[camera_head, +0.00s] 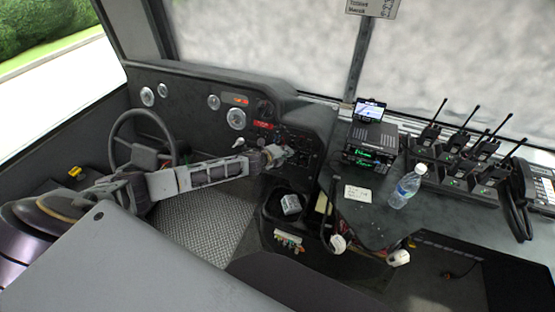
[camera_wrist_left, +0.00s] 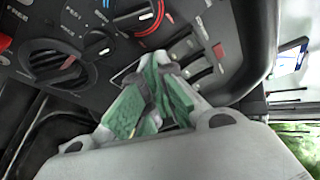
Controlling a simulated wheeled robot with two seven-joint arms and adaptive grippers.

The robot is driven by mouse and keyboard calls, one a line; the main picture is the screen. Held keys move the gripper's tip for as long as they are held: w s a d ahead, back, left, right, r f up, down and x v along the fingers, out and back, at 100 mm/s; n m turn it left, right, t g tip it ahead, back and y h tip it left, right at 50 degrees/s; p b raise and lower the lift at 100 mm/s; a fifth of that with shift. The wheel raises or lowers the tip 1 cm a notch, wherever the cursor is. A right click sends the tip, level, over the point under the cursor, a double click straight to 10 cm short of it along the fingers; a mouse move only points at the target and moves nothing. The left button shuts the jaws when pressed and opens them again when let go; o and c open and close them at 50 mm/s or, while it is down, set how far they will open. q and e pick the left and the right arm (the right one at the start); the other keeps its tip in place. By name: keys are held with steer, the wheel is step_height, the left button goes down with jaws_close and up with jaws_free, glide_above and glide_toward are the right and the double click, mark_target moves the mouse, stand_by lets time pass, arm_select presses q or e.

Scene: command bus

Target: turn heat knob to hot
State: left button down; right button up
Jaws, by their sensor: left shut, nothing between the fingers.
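My left gripper (camera_head: 280,153) is at the dashboard's control panel (camera_head: 297,141). It also shows in the left wrist view (camera_wrist_left: 150,72), with green-padded fingers shut and empty. A round knob with a red arc on its rim (camera_wrist_left: 128,14) is at the top of the wrist view, just beyond the fingertips; I take it as the heat knob. Its far part is cut off by the picture's edge. I cannot tell whether the fingers touch it. Another black dial with a red pointer (camera_wrist_left: 55,60) is to the left. My right gripper is not in view.
Rocker switches (camera_wrist_left: 183,47) lie right of the fingertips. A steering wheel (camera_head: 112,139) stands left of my forearm. A water bottle (camera_head: 405,186), radios (camera_head: 466,152) and a phone (camera_head: 535,187) stand on the desk at right.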

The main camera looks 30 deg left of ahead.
arm_select(q)
steer(key=shift+s+d+f, duration=0.15)
steer(key=shift+s+d, duration=0.05)
steer(key=shift+d, duration=0.2)
steer(key=v, duration=0.9)
steer(key=shift+s, duration=0.3)
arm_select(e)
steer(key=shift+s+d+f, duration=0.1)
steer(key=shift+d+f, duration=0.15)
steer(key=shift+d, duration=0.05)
arm_select(q)
steer(key=shift+a+b, duration=0.1)
steer(key=shift+b, duration=0.2)
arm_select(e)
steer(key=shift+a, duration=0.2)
